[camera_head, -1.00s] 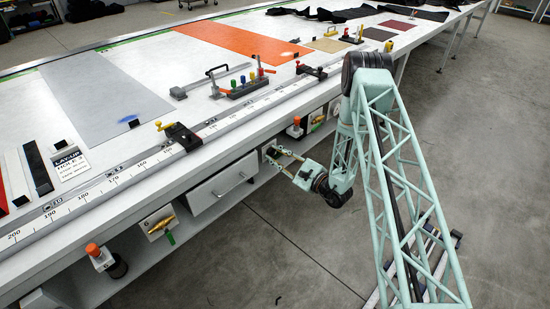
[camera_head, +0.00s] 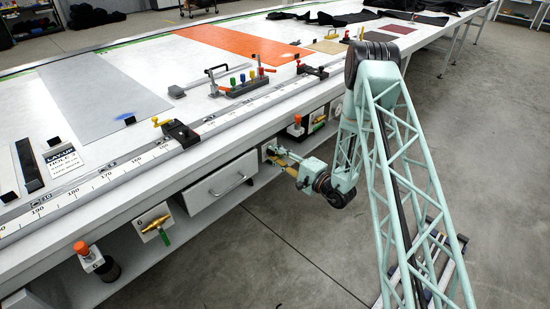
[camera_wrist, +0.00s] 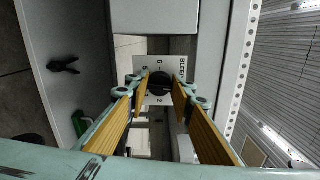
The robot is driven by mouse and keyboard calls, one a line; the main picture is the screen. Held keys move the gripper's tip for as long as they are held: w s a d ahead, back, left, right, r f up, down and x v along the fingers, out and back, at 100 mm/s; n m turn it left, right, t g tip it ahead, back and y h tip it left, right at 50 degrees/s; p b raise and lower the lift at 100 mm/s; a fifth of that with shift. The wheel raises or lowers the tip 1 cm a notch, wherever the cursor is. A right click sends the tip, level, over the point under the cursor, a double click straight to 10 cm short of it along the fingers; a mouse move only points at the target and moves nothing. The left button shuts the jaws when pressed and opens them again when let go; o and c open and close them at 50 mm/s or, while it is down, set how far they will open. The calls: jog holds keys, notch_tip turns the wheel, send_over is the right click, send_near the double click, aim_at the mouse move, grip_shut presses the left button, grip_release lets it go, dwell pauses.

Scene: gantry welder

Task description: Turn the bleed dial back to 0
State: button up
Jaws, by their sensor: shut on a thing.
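The bleed dial (camera_wrist: 159,84) is a dark round knob on a white plate (camera_wrist: 151,68) marked BLEED with numerals, mounted on the front of the bench. My gripper (camera_wrist: 158,90) has its yellow-padded fingers on either side of the knob and is shut on it. The fingers hide part of the knob's edge and of the scale, so I cannot read its setting.
A white drawer (camera_head: 218,188) with a dark handle is left of my gripper. A brass valve with a green lever (camera_head: 155,226) and orange-capped fittings (camera_head: 82,248) stick out along the bench front. The floor (camera_head: 270,250) in front is clear.

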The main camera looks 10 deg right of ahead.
jog(key=shift+n+b, duration=0.3)
jog(key=shift+n, duration=0.2)
jog(key=o, duration=0.9)
jog(key=shift+c, duration=0.2)
jog(key=shift+s, duration=0.1)
jog(key=v, duration=1.1)
jog(key=shift+s+d, duration=0.25)
jog(key=shift+s, duration=0.05)
jog(key=shift+r, duration=0.1)
